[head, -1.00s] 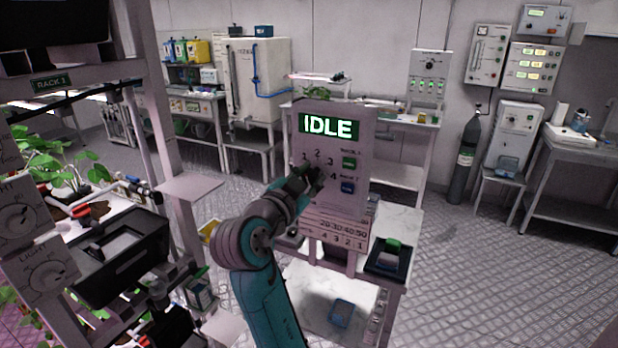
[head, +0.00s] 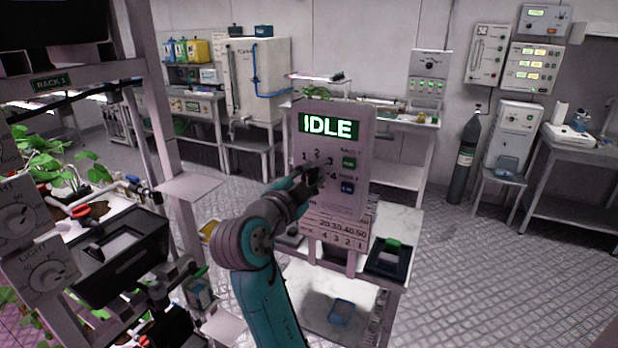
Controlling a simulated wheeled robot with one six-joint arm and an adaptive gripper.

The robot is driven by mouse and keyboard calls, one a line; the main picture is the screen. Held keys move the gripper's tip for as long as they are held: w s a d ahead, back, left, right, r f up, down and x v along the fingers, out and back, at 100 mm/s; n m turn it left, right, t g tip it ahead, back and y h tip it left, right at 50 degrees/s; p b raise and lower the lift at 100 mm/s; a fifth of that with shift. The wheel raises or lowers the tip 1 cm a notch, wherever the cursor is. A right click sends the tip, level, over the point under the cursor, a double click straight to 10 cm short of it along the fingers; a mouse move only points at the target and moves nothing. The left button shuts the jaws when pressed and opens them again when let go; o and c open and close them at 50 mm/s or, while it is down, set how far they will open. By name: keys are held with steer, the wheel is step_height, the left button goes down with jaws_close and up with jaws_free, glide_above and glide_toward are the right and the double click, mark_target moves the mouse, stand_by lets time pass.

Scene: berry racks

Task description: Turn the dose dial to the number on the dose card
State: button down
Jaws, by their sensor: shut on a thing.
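The dose panel (head: 355,208) is a pale upright box on a small stand, with a lit green screen (head: 328,127) reading "IDLE". The numbers 1, 2, 3 and 4 are printed around the dose dial, which my gripper hides. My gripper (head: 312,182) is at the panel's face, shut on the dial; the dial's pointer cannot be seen. A green button (head: 349,163) and a blue button (head: 347,187) sit right of the dial. The dose card (head: 335,230) below shows a row reading 20, 30, 40, 50 above a row 4, 3, 2, 1.
A dark tray (head: 388,262) with a green item lies on the stand, right of the panel. Plant rack 1 (head: 52,84) stands close on the left. A grey gas cylinder (head: 463,160) stands by the back wall. The floor at right is clear.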

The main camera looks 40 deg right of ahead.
steer(key=c, duration=0.8)
jaws_free()
steer(key=shift+c, duration=0.2)
steer(key=shift+a, duration=0.1)
steer(key=v, duration=1.1)
steer(key=shift+s+a, duration=0.15)
steer(key=shift+a, duration=0.25)
steer(key=shift+f, duration=0.1)
